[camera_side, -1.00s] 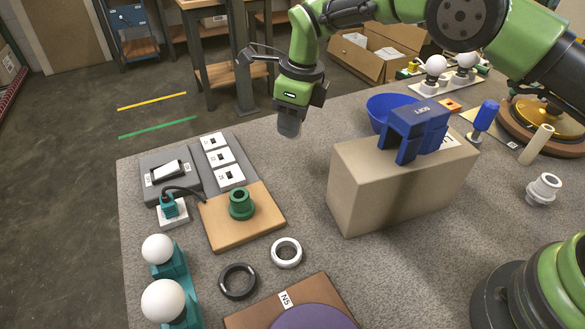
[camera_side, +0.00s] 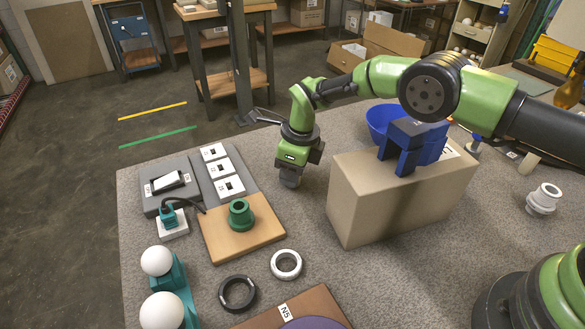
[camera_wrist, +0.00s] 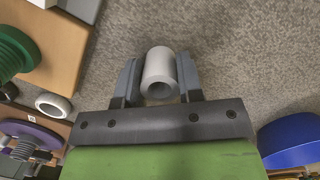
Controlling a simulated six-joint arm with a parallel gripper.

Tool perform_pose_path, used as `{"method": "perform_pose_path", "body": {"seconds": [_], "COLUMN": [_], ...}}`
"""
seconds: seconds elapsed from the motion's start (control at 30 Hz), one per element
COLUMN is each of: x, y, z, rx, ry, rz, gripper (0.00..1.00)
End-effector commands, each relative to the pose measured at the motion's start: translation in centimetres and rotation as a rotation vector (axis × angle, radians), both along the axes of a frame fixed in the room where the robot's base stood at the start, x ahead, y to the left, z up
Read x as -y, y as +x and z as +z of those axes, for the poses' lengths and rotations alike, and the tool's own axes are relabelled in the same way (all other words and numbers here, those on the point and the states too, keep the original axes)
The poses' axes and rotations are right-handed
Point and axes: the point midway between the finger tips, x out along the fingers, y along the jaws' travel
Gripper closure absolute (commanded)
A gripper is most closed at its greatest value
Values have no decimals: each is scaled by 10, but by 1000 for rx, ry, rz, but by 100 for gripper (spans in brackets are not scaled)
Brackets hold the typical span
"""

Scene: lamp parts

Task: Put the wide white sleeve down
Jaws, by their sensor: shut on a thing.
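The wide white sleeve (camera_wrist: 160,69) is a short hollow cylinder, looking light grey in the wrist view. My gripper (camera_wrist: 155,80) is shut on it, one finger on each side. In the side view my gripper (camera_side: 290,178) points down close to the table, left of the cardboard box and right of the wooden board. The sleeve is hidden or too small to make out there. I cannot tell whether it touches the table.
A tan box (camera_side: 375,205) with a blue bracket (camera_side: 412,145) on top stands to the right. A wooden board (camera_side: 265,228) with a green part (camera_side: 240,213) lies to the left. A white ring (camera_side: 286,265) and black ring (camera_side: 238,293) lie in front. Grey table around the gripper is clear.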

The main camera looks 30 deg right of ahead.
Motion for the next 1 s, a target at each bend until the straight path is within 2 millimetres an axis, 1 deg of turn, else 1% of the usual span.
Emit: {"method": "perform_pose_path", "body": {"seconds": [0.03, 0.07, 0.1, 0.13, 0.17, 0.43, 0.57, 0.67, 0.9, 1.0], "x": [0, 0, 0, 0, 0, 0, 1, 2, 7, 10], "y": [0, 0, 0, 0, 0, 0, 0, -1, -7, -9], "z": [-2, -2, -1, -1, -1, 0, 10, 25, 77, 96], "rx": [-1, 0, 0, 0, 0, 0, 1, 4, 5, 4], "ry": [0, 0, 0, 0, 0, 0, 0, 1, 2, 1], "rz": [0, 0, 0, 0, 0, 0, 0, 0, -1, 0], "gripper": [92, 59, 50, 43, 40, 40, 40, 40, 40, 40]}}
